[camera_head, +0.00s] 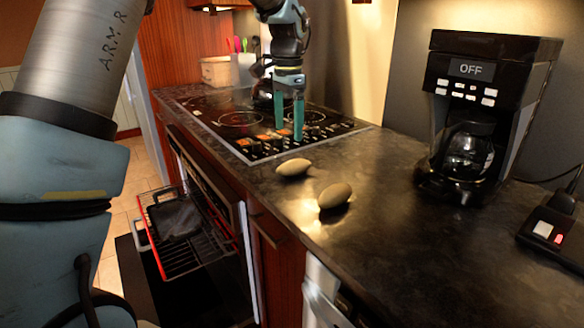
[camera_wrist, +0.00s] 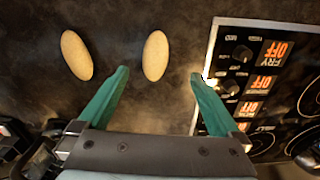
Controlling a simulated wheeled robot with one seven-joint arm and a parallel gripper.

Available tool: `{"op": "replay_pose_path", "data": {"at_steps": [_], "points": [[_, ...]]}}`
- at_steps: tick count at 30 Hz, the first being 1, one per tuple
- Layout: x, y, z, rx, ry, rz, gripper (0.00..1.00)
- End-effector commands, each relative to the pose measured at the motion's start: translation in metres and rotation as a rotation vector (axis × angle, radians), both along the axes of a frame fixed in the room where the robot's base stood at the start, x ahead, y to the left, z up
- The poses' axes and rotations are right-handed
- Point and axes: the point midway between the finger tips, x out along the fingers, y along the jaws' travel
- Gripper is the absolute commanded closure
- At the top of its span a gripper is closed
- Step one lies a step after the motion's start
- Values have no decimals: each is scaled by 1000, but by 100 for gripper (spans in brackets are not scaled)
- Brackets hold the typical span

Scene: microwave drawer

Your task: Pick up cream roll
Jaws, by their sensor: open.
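Two tan, oval rolls lie on the dark countertop, apart from each other; I cannot tell which one is meant by the cream roll. One roll (camera_head: 293,167) is closer to the cooktop and the other roll (camera_head: 334,195) is nearer the coffee maker. In the wrist view, the roll nearer the cooktop (camera_wrist: 156,55) lies ahead of the gap between the fingers, and the other roll (camera_wrist: 76,55) lies to the left. My gripper (camera_head: 289,120) has green fingers, open and empty, above the cooktop's front edge. It also shows in the wrist view (camera_wrist: 160,76).
A black cooktop (camera_head: 240,118) with lit orange labels lies under and behind my gripper. The counter's right front is clear.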

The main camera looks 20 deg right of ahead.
Motion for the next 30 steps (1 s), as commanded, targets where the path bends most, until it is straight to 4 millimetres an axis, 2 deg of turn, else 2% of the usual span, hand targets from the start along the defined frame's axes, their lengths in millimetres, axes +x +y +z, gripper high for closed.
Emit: {"op": "replay_pose_path", "data": {"at_steps": [9,16,24,30], "points": [[-1,-3,-43,4,4,-12,0],[-1,-3,-59,3,3,-10,0],[0,-2,-97,4,3,-9,0],[0,-3,-105,1,0,-9,0]]}}
